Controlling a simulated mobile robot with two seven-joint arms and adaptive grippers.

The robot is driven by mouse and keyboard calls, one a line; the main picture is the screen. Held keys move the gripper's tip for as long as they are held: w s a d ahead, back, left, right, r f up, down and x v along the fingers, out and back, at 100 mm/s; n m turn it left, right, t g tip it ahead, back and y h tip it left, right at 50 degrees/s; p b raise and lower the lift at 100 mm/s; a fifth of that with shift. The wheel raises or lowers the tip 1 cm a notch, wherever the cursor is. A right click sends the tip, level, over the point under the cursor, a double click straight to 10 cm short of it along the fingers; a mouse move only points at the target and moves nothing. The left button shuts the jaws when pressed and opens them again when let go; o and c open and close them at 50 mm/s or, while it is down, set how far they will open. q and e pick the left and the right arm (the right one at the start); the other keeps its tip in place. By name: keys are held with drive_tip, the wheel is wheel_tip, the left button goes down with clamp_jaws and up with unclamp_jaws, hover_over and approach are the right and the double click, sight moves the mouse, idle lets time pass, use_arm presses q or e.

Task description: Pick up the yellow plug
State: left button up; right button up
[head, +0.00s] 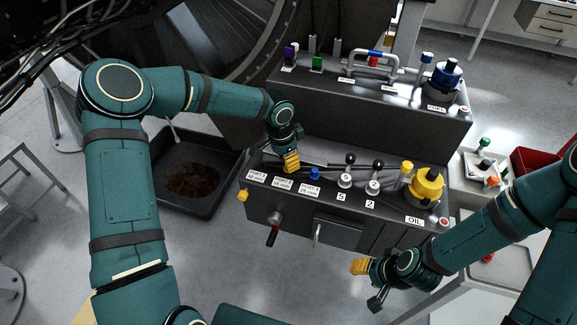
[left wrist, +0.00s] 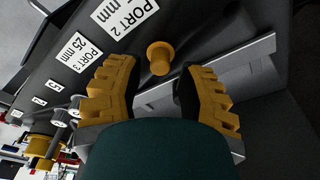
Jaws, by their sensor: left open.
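A small yellow plug (left wrist: 158,57) with a round head stands on the dark console beside the PORT 2 label in the left wrist view. My left gripper (left wrist: 160,92) is open, with one yellow-padded finger on each side of the plug's line and the plug just beyond the fingertips, apart from both. In the head view my left gripper (head: 290,162) is over the port row and hides this plug. Another small yellow knob (head: 243,195) is on the console's front left corner. My right gripper (head: 366,284) is open and empty in front of the console.
The dark console (head: 345,212) carries a blue plug (head: 314,173), two levers and a yellow OIL cap (head: 426,187). A raised rear step holds a blue cap (head: 445,77) and a metal handle. A black tray (head: 195,178) lies on the floor at left.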

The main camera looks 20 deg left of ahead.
use_arm(q)
wheel_tip(320, 180, down, 2)
drive_tip(key=shift+w+d+f, duration=0.1)
drive_tip(key=shift+w+f, duration=0.05)
drive_tip(key=c, duration=0.6)
